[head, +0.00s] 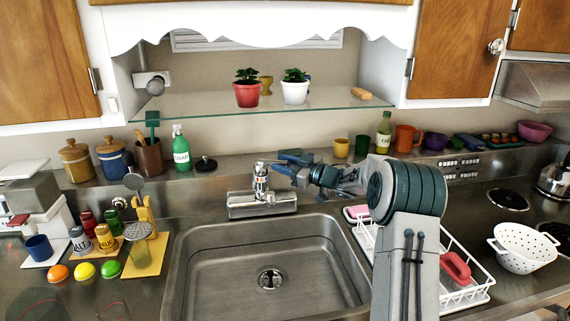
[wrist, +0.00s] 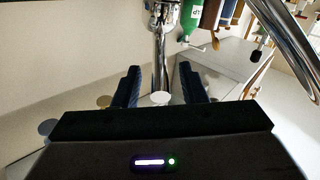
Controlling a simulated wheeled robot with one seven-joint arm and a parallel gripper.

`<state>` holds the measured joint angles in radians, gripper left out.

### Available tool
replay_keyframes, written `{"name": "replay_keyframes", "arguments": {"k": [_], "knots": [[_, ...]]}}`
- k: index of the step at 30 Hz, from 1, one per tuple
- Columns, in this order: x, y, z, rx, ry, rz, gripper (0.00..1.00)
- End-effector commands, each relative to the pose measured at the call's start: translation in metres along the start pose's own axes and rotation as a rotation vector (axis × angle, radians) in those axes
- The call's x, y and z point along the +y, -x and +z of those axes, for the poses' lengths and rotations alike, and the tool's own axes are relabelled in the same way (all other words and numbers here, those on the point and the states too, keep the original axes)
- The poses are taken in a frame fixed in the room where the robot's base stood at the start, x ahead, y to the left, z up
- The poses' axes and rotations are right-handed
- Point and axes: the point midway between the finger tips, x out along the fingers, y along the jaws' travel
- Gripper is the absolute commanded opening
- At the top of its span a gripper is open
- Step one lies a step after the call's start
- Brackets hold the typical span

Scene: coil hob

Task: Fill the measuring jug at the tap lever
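The chrome tap (head: 262,190) stands behind the sink, with its lever (head: 260,168) on top. My gripper (head: 284,163) is just right of the lever at about its height, with blue fingers pointing left. In the wrist view the two fingers (wrist: 160,88) are apart, with nothing clamped between them. An upright chrome part (wrist: 161,50) shows beyond the gap, and a pale round end (wrist: 160,98) lies between the fingers. I cannot tell whether either finger touches the tap. I cannot pick out a measuring jug for certain; the sink (head: 215,270) holds no vessel.
A white dish rack (head: 470,295) stands right of the sink, partly behind my arm. A green soap bottle (head: 181,150) and a brown utensil pot (head: 149,157) stand left of the tap. A glass shelf (head: 330,103) with two potted plants hangs above. Faint clear rims (head: 113,308) show at lower left.

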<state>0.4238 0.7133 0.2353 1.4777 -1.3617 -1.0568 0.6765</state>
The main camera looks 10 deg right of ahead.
Motion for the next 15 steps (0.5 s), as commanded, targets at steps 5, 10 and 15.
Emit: {"name": "replay_keyframes", "arguments": {"k": [5,10,15], "knots": [[-0.0001,0.0002,0.0000,0.000,0.000,0.000,0.21],[-0.0001,0.0004,0.0000,0.000,0.000,0.000,0.00],[0.0007,-0.0002,-0.0042,-0.011,0.000,-0.003,0.00]]}}
